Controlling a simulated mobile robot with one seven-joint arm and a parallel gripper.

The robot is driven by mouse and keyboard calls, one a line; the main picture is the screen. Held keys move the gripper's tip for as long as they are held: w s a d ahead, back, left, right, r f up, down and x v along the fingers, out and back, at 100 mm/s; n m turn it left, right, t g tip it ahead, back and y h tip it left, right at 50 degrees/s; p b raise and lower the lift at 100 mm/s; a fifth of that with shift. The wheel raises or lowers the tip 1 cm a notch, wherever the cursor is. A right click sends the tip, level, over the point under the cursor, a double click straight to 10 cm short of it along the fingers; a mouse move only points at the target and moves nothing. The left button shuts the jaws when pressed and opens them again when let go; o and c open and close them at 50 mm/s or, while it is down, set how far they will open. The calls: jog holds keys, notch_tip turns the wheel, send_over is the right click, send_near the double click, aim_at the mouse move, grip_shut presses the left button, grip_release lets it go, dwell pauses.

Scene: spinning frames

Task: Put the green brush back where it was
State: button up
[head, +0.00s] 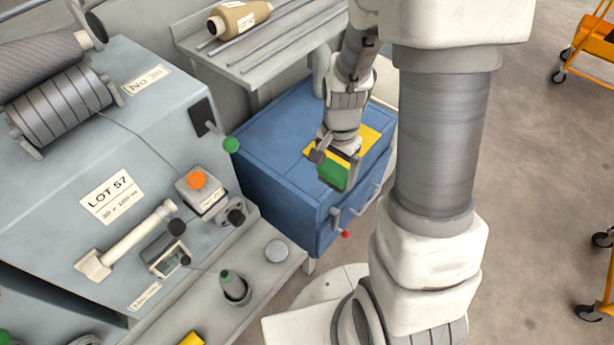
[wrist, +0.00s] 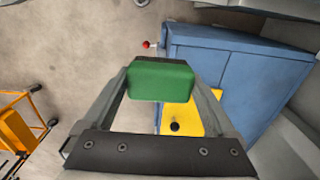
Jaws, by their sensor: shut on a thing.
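My gripper (head: 337,156) is shut on the green brush (head: 333,174) and holds it over the front part of the blue cabinet's top (head: 271,127). In the wrist view the green brush (wrist: 162,80) sits between the two fingers of my gripper (wrist: 162,82). A yellow patch (head: 368,137) lies on the cabinet top, partly hidden behind my gripper. In the wrist view the yellow patch (wrist: 203,122) shows a small dark knob (wrist: 175,127) over it. I cannot tell how high the brush is above the cabinet.
A grey machine (head: 60,150) with levers stands at the left. A rack with a brown spool (head: 240,18) is behind the cabinet. A ledge with a grey cone (head: 234,286) is at the bottom. Orange carts (head: 590,40) stand at the right, with bare floor between.

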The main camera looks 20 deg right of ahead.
jog(key=w+a+f, duration=0.1)
jog(key=w+f, duration=0.1)
jog(key=w, duration=0.1)
jog(key=w+a+f+b, duration=0.1)
jog(key=w+f, duration=0.1)
jog(key=w, duration=0.1)
jog(key=w+a+f+b, duration=0.1)
jog(key=w+f, duration=0.1)
jog(key=w, duration=0.1)
jog(key=shift+w+a+f, duration=0.15)
jog(key=shift+w+a, duration=0.2)
jog(key=shift+a, duration=0.05)
jog(key=shift+f+b, duration=0.95)
jog(key=shift+f, duration=1.05)
jog(key=shift+f, duration=0.1)
jog(key=shift+f, duration=0.15)
jog(key=o, duration=1.1)
jog(key=shift+r, duration=0.2)
